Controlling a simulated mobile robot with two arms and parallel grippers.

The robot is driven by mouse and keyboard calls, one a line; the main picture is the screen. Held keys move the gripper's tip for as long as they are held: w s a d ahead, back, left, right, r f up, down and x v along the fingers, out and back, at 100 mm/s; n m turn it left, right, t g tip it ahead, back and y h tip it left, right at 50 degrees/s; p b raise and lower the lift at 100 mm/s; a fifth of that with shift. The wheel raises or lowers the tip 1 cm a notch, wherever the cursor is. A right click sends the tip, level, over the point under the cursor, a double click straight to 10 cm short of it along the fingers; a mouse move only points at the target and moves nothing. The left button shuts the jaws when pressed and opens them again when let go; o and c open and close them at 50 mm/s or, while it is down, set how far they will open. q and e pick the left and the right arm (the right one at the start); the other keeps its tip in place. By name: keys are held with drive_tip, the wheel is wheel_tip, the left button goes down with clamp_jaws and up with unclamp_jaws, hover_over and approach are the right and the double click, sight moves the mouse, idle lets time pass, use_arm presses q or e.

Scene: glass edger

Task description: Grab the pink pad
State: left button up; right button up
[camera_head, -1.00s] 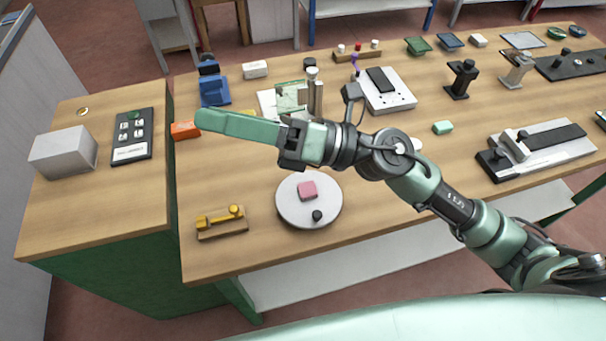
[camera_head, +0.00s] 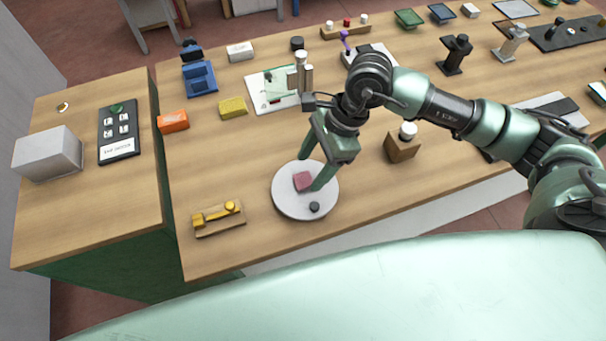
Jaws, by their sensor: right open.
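The pink pad (camera_head: 302,181) is a small block lying on a round white plate (camera_head: 290,207) near the table's front edge. A black knob (camera_head: 314,207) stands on the same plate. My right gripper (camera_head: 310,174) points down over the plate and is open. One finger is just right of the pad and the other shows behind it, at its upper side. I cannot tell whether either finger touches the pad. My left gripper is not in view.
A yellow tool on a wooden base (camera_head: 219,218) lies left of the plate. A wooden block with a white knob (camera_head: 403,146) stands to the right. Orange (camera_head: 173,121) and yellow (camera_head: 233,107) blocks lie farther back. The wood between is clear.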

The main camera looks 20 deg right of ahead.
sight(304, 179)
drive_tip(key=shift+p+x, duration=0.3)
drive_tip(key=shift+x, duration=1.25)
drive_tip(key=shift+r, duration=0.1)
clamp_jaws()
drive_tip(key=shift+r, duration=0.15)
